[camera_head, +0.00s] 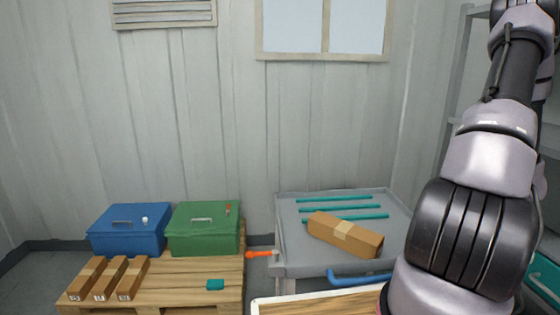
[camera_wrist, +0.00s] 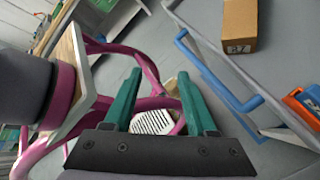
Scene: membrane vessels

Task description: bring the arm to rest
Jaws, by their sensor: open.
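My gripper (camera_wrist: 160,85) shows in the wrist view with its two green fingers spread apart and nothing between them. Beyond the fingers are the floor and some pink tubing of a frame. In the head view my arm rises along the right side, and the gripper itself is out of that picture. The fingers touch nothing that I can see.
A cardboard box (camera_head: 345,234) lies on a grey cart (camera_head: 290,235) with teal strips (camera_head: 345,208) and a blue handle (camera_head: 365,277). A pallet (camera_head: 190,275) holds a blue case (camera_head: 128,232), a green case (camera_head: 203,231) and three narrow boxes (camera_head: 108,279). Shelving stands at right.

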